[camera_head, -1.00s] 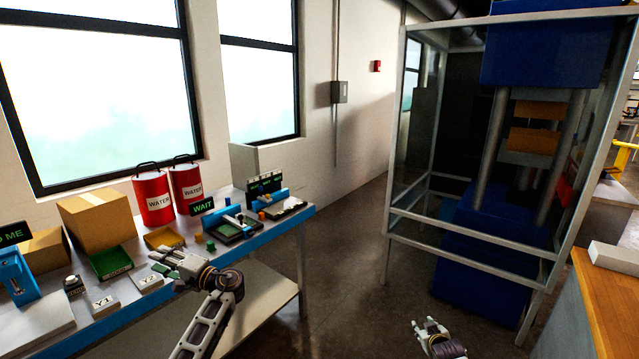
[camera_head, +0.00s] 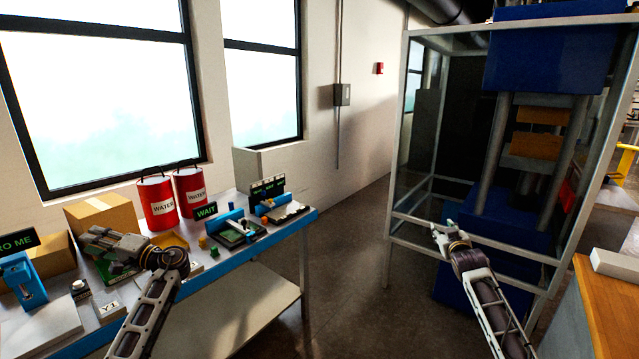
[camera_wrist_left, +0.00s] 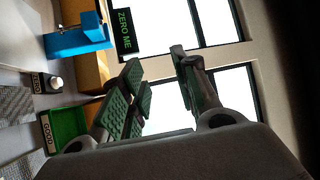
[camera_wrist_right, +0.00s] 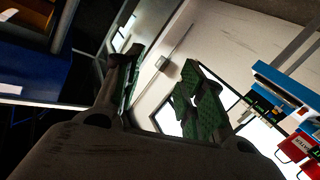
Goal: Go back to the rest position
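My left gripper (camera_head: 100,240) is raised in front of the left part of the workbench in the head view. In the left wrist view its two fingers (camera_wrist_left: 158,95) stand apart with nothing between them. My right gripper (camera_head: 445,238) is raised in front of the blue press frame, right of the bench. In the right wrist view its fingers (camera_wrist_right: 160,95) stand apart and empty, with wall and window showing between them.
The workbench (camera_head: 245,265) holds red water drums (camera_head: 157,203), a cardboard box (camera_head: 98,218), a green bin (camera_wrist_left: 70,128) and a blue device (camera_head: 22,280). The caged blue press (camera_head: 548,55) stands right. A wooden table (camera_head: 600,300) is at the right edge. Floor between is clear.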

